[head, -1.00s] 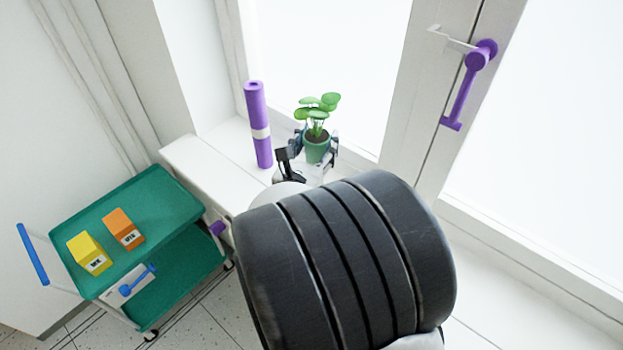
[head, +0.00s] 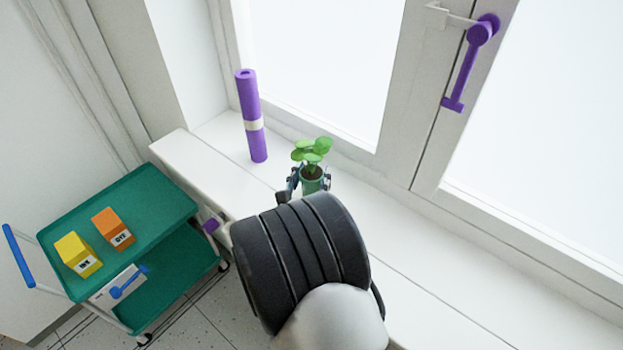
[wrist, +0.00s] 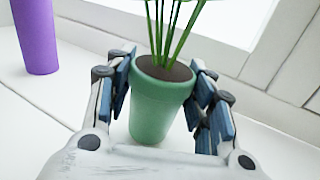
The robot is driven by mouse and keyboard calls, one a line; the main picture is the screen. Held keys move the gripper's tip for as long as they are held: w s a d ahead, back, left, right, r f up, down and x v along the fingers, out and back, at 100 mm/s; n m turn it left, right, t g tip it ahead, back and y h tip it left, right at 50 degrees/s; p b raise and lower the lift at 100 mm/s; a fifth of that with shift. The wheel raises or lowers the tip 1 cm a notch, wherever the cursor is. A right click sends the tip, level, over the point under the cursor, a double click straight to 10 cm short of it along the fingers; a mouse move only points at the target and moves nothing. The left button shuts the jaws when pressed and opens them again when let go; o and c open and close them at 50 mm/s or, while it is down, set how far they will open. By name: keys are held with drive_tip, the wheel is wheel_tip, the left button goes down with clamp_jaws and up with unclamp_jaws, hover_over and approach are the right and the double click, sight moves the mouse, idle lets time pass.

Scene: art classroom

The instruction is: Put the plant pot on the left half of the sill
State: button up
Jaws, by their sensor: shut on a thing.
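The plant pot (head: 314,185) is green, with dark soil and round green leaves. My gripper (head: 311,181) is shut on it, one finger on each side, and the pot is upright. In the wrist view the pot (wrist: 160,110) sits between the two blue-padded fingers of my gripper (wrist: 163,95). The white sill (head: 205,165) runs along the window from upper left to lower right. The pot is over the sill's left part; I cannot tell whether its base touches the surface. My arm hides part of the sill below it.
A purple roll (head: 251,115) with a pale band stands on the sill left of the pot; it also shows in the wrist view (wrist: 36,35). A green trolley (head: 150,205) with a yellow box (head: 78,254) and an orange box (head: 113,229) stands at left. The sill's right stretch is clear.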

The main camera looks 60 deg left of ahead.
drive_tip(key=shift+f, duration=0.15)
drive_tip(key=o, duration=1.3)
drive_tip(key=shift+r, duration=0.2)
drive_tip(key=shift+s+d, duration=0.15)
drive_tip(key=shift+s, duration=0.05)
drive_tip(key=p+v, duration=0.2)
drive_tip(key=v, duration=0.9)
drive_tip(key=shift+s+d+r, duration=0.1)
drive_tip(key=shift+s+d, duration=0.1)
drive_tip(key=shift+s, duration=0.05)
